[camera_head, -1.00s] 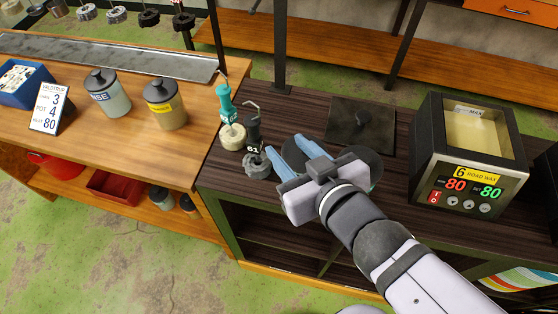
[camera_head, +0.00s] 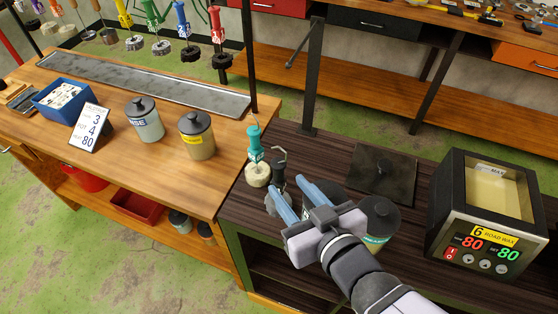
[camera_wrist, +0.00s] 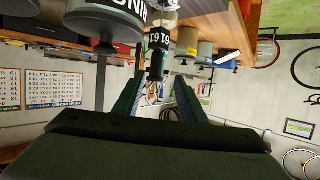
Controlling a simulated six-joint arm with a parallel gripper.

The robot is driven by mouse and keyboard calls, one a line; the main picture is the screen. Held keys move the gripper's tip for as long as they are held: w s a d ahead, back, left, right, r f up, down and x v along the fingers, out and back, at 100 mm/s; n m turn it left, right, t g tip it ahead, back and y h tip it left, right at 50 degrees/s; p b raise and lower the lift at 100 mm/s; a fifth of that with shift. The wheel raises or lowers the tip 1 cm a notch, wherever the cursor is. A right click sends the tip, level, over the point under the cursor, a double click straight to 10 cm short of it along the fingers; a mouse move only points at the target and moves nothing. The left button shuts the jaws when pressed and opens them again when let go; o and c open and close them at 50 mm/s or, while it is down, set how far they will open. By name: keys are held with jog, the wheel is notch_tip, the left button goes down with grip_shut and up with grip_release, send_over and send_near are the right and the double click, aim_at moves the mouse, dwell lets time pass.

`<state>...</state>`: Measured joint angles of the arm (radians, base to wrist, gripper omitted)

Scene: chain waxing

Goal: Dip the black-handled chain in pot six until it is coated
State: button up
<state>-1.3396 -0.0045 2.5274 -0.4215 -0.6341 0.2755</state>
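The black-handled chain's handle (camera_head: 278,172) stands upright with its wire hook on top, on the dark bench; its grey coiled chain is partly hidden behind a finger. Pot six (camera_head: 495,190) stands at the right, open, with yellowish wax inside and 80 on both displays.
A teal-handled chain (camera_head: 255,145) stands close left of the black one. A dark-lidded jar (camera_head: 380,215) is right of my gripper. A dark plate (camera_head: 383,172) lies behind. Jars (camera_head: 145,120) and a sign (camera_head: 88,127) stand on the wooden counter.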

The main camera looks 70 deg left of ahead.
aim_at(281, 173)
jog(key=shift+w+a+p, duration=0.25)
jog(key=shift+a+p, duration=0.05)
jog(key=shift+p, duration=1.75)
jog(key=b+x, duration=0.1)
jog(key=x, duration=0.1)
jog(key=b+x, duration=0.1)
jog(key=x, duration=0.2)
jog(key=shift+w+f, duration=0.1)
jog(key=shift+f, duration=0.25)
jog(key=shift+x, duration=1.25)
jog(key=shift+a+r, duration=0.1)
grip_shut()
jog(key=shift+r, duration=0.15)
